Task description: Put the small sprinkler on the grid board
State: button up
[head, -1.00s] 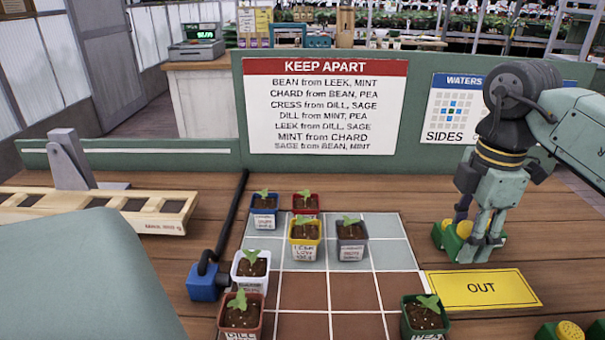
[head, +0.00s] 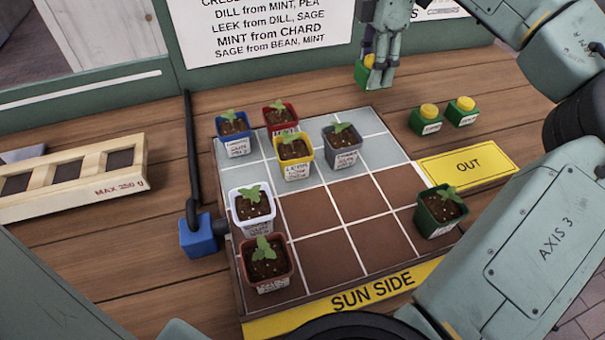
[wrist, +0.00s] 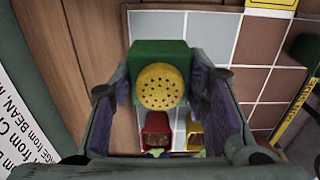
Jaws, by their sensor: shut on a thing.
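My gripper (head: 378,82) is shut on a green sprinkler (head: 366,75) with a yellow head, held in the air beyond the back edge of the grid board. In the wrist view the sprinkler (wrist: 160,88) sits between the two fingers, its perforated yellow round head facing the camera. The grid board (head: 340,208) has grey cells at the back and brown cells in front. Two more green sprinklers with yellow tops, a left one (head: 427,119) and a right one (head: 462,111), stand on the table behind the OUT plate. Their labels are too small to read.
Potted seedlings stand on the board: blue (head: 235,140), red (head: 281,119), yellow (head: 295,160), grey (head: 343,150), white (head: 253,212), terracotta (head: 266,272), green (head: 440,215). A yellow OUT plate (head: 466,167) adjoins its right side. A blue block (head: 199,237) with a black pipe stands left.

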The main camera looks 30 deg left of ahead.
jog(key=shift+w+a, duration=0.1)
jog(key=shift+a, duration=0.1)
jog(key=shift+f, duration=0.4)
jog(key=shift+f+p, duration=0.75)
jog(key=shift+f, duration=3.95)
jog(key=o, duration=1.3)
jog(key=shift+c, duration=0.2)
jog(key=shift+r, duration=0.1)
notch_tip(320, 180, up, 12)
jog(key=shift+r+b, duration=0.1)
jog(key=shift+b, duration=0.5)
